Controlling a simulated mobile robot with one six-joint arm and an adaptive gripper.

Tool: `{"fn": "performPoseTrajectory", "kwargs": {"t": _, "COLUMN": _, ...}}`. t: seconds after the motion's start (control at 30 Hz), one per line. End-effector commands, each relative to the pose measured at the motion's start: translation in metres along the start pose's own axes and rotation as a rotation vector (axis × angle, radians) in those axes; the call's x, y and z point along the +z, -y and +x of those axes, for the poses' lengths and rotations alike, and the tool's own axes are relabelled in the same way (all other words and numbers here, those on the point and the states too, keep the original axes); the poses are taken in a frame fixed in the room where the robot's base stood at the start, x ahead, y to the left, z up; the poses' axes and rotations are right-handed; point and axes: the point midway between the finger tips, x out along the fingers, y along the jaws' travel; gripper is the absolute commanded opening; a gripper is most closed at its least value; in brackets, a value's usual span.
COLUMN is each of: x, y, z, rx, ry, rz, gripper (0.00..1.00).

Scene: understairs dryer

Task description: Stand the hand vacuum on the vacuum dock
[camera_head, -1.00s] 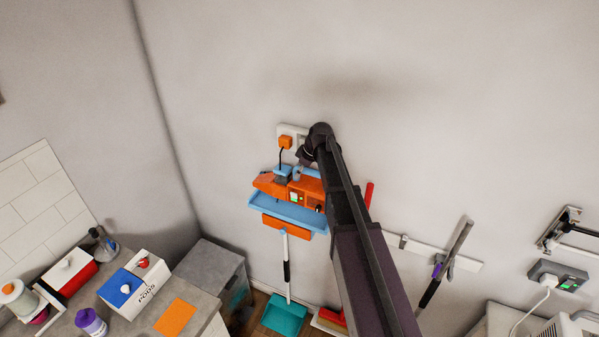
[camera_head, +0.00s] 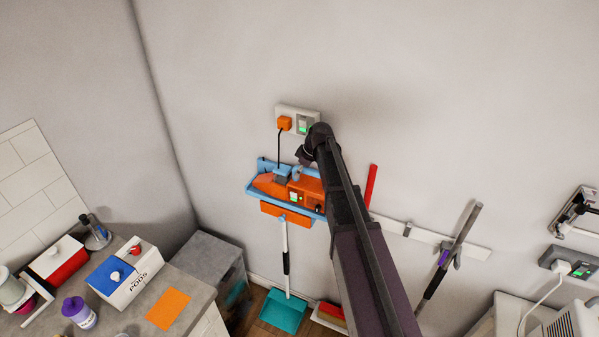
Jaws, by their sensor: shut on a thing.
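The hand vacuum (camera_head: 267,185) is an orange body with a pointed left end, a grey-blue part on top and a small green light towards the right. It appears within the blue rim of the wall-mounted vacuum dock (camera_head: 287,211), which has an orange part below. I cannot tell whether its underside touches the dock. My gripper (camera_head: 297,174) is shut on the hand vacuum from above. My arm hides the right end of the vacuum and dock, and the fingertips are hard to make out.
A wall socket (camera_head: 303,124) with an orange plug (camera_head: 284,123) and black cable sits just above the dock. A teal dustpan (camera_head: 284,311) with a long handle stands below. A wall rail (camera_head: 426,236) is at the right, and a cluttered counter (camera_head: 201,291) at the lower left.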

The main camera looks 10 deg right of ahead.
Motion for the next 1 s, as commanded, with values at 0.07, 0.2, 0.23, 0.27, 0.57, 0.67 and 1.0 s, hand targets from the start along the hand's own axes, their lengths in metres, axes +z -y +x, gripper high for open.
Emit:
{"fn": "performPoseTrajectory", "kwargs": {"t": 0.07, "x": 0.0006, "y": 0.0001, "z": 0.0026, "rx": 0.000, "ry": -0.001, "rz": 0.000, "gripper": 0.00}}
{"fn": "performPoseTrajectory", "kwargs": {"t": 0.2, "x": 0.0006, "y": 0.0002, "z": 0.0031, "rx": 0.000, "ry": -0.001, "rz": 0.000, "gripper": 0.00}}
{"fn": "performPoseTrajectory", "kwargs": {"t": 0.23, "x": 0.0006, "y": 0.0003, "z": 0.0031, "rx": 0.000, "ry": -0.001, "rz": 0.000, "gripper": 0.00}}
{"fn": "performPoseTrajectory", "kwargs": {"t": 0.27, "x": 0.0005, "y": 0.0003, "z": 0.0030, "rx": 0.000, "ry": -0.001, "rz": 0.000, "gripper": 0.00}}
{"fn": "performPoseTrajectory", "kwargs": {"t": 0.57, "x": 0.0002, "y": 0.0006, "z": 0.0032, "rx": -0.001, "ry": -0.001, "rz": -0.001, "gripper": 0.00}}
{"fn": "performPoseTrajectory", "kwargs": {"t": 0.67, "x": 0.0003, "y": 0.0007, "z": 0.0039, "rx": -0.001, "ry": -0.001, "rz": -0.001, "gripper": 0.00}}
{"fn": "performPoseTrajectory", "kwargs": {"t": 1.0, "x": 0.0013, "y": 0.0010, "z": 0.0075, "rx": -0.001, "ry": -0.001, "rz": -0.002, "gripper": 0.41}}
